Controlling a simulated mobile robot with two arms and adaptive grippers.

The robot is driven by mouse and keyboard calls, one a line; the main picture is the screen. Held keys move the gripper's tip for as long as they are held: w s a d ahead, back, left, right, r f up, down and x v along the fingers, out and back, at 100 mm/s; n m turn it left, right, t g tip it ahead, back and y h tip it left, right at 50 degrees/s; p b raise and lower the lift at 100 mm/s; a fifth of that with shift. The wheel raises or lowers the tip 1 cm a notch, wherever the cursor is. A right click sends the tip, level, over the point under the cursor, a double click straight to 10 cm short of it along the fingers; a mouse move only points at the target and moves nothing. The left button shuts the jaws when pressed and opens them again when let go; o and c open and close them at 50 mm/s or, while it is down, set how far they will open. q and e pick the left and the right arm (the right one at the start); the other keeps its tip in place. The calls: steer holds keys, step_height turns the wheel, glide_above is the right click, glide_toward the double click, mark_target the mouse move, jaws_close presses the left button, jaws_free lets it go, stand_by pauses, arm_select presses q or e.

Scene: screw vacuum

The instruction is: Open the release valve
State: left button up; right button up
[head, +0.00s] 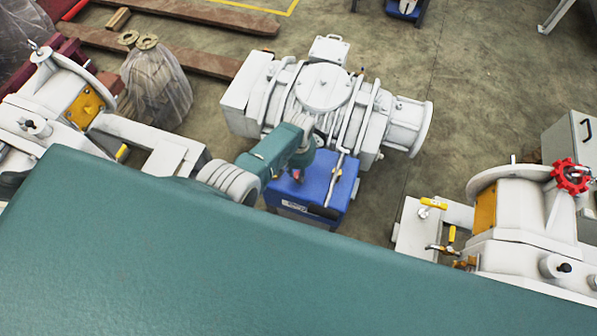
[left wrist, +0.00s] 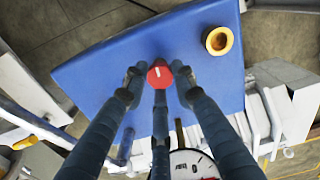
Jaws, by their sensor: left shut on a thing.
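A round red knob (left wrist: 159,75) with a white mark stands in front of the blue panel (left wrist: 100,65) in the left wrist view. I take it to be the release valve. My left gripper (left wrist: 159,80) is shut on it, with its dark fingers around the knob's sides. In the head view my left gripper (head: 299,172) is over the blue box (head: 333,187) and largely hides the knob. A round white gauge (left wrist: 190,166) is partly hidden behind the fingers. My right gripper is not in view.
A big white pump (head: 323,90) stands just behind the blue box. A brass-coloured ring (left wrist: 218,41) sits on the blue panel. A white machine with a red handwheel (head: 571,177) and yellow-handled valves (head: 433,204) is at right. Bare floor lies at upper right.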

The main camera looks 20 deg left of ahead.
arm_select(q)
steer(key=o, duration=1.2)
steer(key=shift+c, duration=0.2)
step_height(320, 180, up, 12)
